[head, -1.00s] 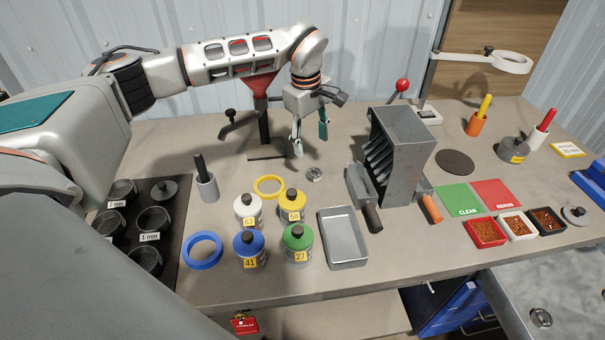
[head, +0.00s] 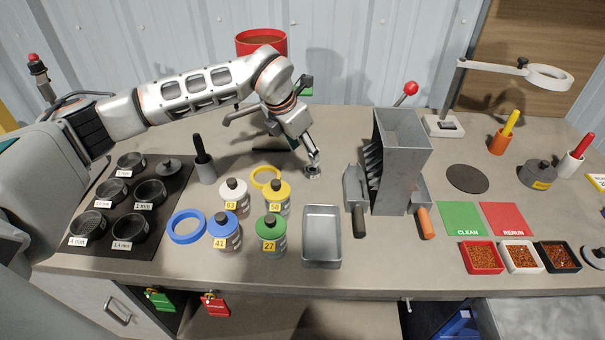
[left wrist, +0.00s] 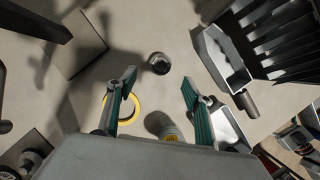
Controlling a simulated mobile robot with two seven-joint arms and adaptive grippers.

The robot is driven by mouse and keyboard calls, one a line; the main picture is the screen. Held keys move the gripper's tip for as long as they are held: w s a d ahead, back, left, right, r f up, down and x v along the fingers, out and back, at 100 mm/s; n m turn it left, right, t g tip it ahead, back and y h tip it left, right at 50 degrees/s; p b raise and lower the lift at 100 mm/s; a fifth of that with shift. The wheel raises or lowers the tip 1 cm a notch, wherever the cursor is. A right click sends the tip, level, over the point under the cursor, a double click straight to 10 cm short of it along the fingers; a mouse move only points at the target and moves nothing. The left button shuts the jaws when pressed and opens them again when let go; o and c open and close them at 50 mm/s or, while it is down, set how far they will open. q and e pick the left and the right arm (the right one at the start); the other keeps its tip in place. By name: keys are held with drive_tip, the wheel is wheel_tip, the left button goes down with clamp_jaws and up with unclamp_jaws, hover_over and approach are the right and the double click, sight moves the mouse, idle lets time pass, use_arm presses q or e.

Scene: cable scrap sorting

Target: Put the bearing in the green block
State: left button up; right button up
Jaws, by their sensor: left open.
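The bearing (head: 313,174), a small dark metal ring, lies on the bench behind the metal tray. In the left wrist view the bearing (left wrist: 159,64) lies just beyond and between the fingertips. My left gripper (head: 312,160) points down just above it, open and empty, with teal fingers; its fingers show apart in the left wrist view (left wrist: 158,82). A small green piece (head: 306,86) shows behind my arm, mostly hidden; I cannot tell whether it is the green block. My right gripper is in neither view.
Yellow ring (head: 265,177), several capped bottles (head: 270,234) and a metal tray (head: 322,208) stand in front. A scoop (head: 356,198) and grey riffle box (head: 400,158) stand right of the bearing. A flat green CLEAN mat (head: 463,218) lies farther right. Bench left of the bearing is partly clear.

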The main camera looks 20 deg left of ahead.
sight(312, 170)
use_arm(q)
drive_tip(key=shift+w+d+f+n, duration=0.15)
drive_tip(key=shift+f+n, duration=0.1)
drive_tip(key=shift+f, duration=0.35)
drive_tip(key=shift+w+f+n, duration=0.15)
drive_tip(key=shift+f+n, duration=0.1)
drive_tip(key=shift+f, duration=0.3)
drive_tip(key=shift+p+x, duration=0.55)
drive_tip(key=shift+x, duration=2.15)
drive_tip(key=c, duration=1.3)
drive_tip(key=shift+r, duration=0.1)
drive_tip(key=shift+c, duration=0.2)
